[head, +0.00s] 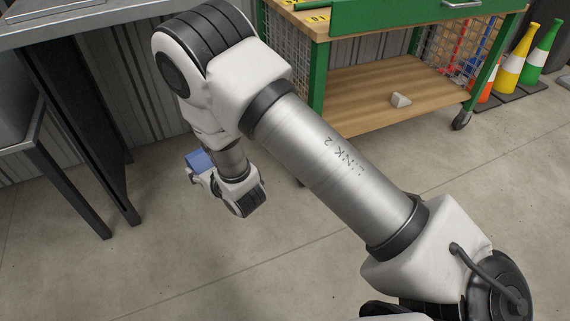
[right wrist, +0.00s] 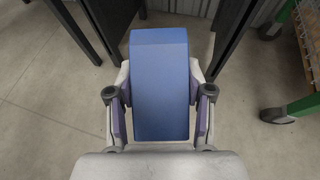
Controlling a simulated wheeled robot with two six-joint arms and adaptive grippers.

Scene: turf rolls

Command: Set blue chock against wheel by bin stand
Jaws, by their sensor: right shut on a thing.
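The blue chock (head: 198,160) is held off the floor at the left of the head view, partly hidden by my gripper. It fills the middle of the right wrist view (right wrist: 160,85). My right gripper (head: 200,172) is shut on it, with a finger on each side. A green wheeled stand with wooden shelves (head: 385,92) is at the back; a caster wheel (head: 462,118) shows at its right. A caster (right wrist: 277,115) on a green frame shows right of the chock in the right wrist view. My left gripper is not in view.
A dark metal table (head: 60,25) stands at the left. Open concrete floor (head: 220,270) lies in front; my right arm hides part of the stand.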

